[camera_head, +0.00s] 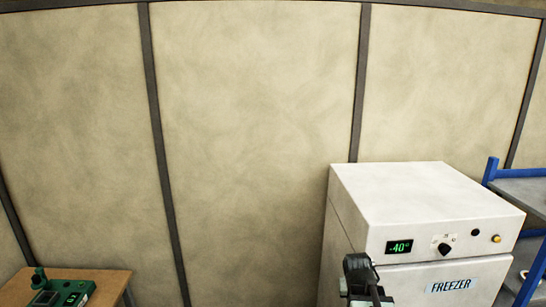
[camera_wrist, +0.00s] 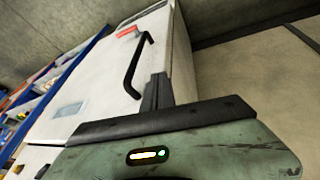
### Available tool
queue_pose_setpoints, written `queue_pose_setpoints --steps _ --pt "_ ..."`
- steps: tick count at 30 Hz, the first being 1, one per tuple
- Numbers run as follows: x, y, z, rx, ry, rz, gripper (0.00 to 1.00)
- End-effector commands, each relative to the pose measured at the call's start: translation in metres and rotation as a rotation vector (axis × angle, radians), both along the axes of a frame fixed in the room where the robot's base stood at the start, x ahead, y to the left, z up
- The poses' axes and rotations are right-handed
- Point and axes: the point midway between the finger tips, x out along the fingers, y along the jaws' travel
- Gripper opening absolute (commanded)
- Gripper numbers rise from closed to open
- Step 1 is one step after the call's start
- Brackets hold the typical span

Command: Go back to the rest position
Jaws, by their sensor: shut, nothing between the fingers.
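My gripper (camera_wrist: 157,92) shows in the wrist view as dark fingers standing up from the grey-green wrist body. The fingers are together with nothing between them. A white freezer (camera_wrist: 98,88) with a black door handle (camera_wrist: 137,68) lies beyond the fingertips; I cannot tell the exact gap between fingers and door. In the head view the freezer (camera_head: 425,200) stands at the lower right, with a green -40° display and a FREEZER label. A dark part of my arm shows in front of its left front edge. The fingers are not clearly seen there.
A blue-framed shelf (camera_head: 492,170) stands right of the freezer; in the wrist view the shelf (camera_wrist: 62,62) holds blurred items. A wooden table (camera_head: 112,279) with a green device (camera_head: 62,292) is at lower left. Beige wall panels (camera_head: 250,130) close the back.

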Motion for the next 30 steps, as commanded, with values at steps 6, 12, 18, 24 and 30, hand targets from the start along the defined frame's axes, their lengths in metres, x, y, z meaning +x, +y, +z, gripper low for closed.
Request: queue_pose_setpoints --steps 6,12,18,24,30 --pt "-0.035 0.108 -0.016 0.151 0.185 0.145 0.0" --pt "-0.059 0.152 -0.057 0.216 0.284 0.215 0.0" --pt "-0.065 0.151 -0.118 0.217 0.298 0.211 0.0" --pt "-0.074 0.151 -0.198 0.218 0.323 0.208 0.0" --pt "-0.079 0.151 -0.239 0.22 0.34 0.206 0.0"
